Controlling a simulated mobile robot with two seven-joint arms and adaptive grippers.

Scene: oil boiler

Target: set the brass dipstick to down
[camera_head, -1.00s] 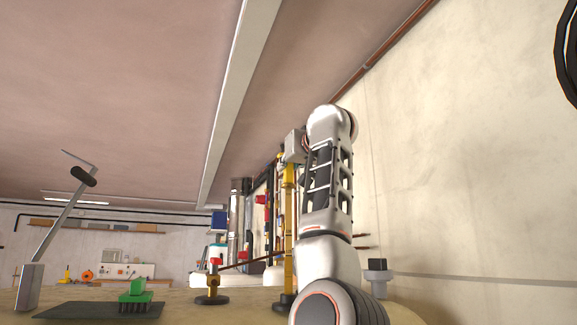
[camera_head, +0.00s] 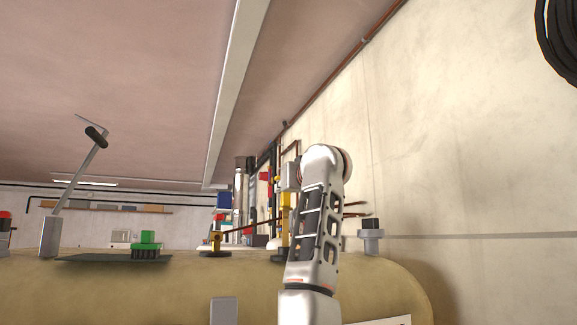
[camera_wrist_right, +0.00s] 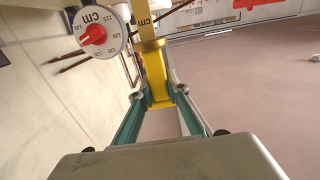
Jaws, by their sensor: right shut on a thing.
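The brass dipstick (camera_head: 285,212) is a yellow upright post on the tan tank top in the head view, partly hidden behind my right arm. In the right wrist view, a yellow bar marked "cm" (camera_wrist_right: 155,62) runs between my fingers. My right gripper (camera_wrist_right: 160,98) is shut on this yellow part, with one teal finger on each side. In the head view my right forearm covers the fingers. My left gripper is not in view.
A round "cm" dial with a red centre (camera_wrist_right: 97,33) is close beside the yellow bar. A pale wall (camera_head: 480,180) stands at right.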

